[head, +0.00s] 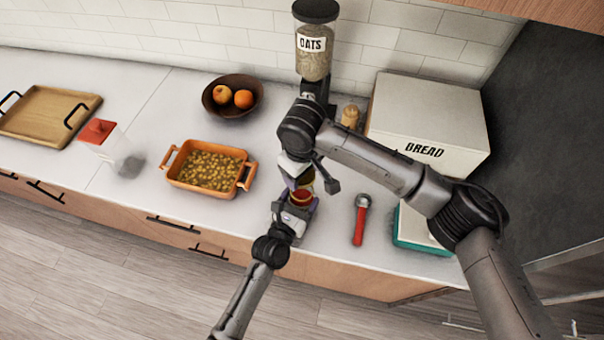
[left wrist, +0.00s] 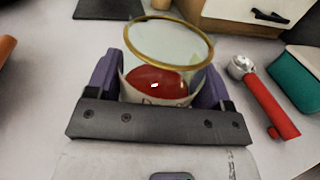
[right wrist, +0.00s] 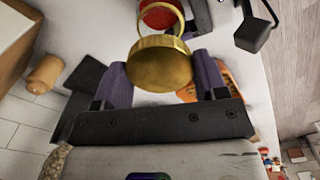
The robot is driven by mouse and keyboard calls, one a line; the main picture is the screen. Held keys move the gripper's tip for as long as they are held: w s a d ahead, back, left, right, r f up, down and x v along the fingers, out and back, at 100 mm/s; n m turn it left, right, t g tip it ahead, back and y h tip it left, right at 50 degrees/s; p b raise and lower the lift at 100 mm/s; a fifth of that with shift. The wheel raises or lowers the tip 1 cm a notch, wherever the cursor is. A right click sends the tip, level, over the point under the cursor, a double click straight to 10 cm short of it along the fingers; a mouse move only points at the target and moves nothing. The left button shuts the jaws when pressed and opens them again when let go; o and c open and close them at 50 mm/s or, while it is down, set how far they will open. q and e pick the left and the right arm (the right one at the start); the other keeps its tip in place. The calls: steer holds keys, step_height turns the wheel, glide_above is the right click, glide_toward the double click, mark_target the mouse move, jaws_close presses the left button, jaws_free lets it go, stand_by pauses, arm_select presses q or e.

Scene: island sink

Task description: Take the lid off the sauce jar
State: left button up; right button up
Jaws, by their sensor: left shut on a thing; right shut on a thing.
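The sauce jar (left wrist: 165,80) is clear glass with red sauce, a pale label and a gold rim. My left gripper (head: 295,210) is shut around it; its open mouth shows in the left wrist view. In the head view its red sauce (head: 301,197) shows just above the counter's front part. The gold lid (right wrist: 163,63) is a round disc between the fingers of my right gripper (right wrist: 163,80), which is shut on it. The lid is off the jar's mouth and close beside it in the right wrist view; the exact gap is hard to tell.
A red-handled scoop (head: 361,220) and a teal box (head: 415,235) lie right of the jar. An orange dish (head: 210,173) is left. Behind stand the oats dispenser (head: 313,60), a fruit bowl (head: 220,105) and a bread box (head: 435,110).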

arm_select(q)
steer(key=o, duration=1.7)
steer(key=shift+s, duration=0.1)
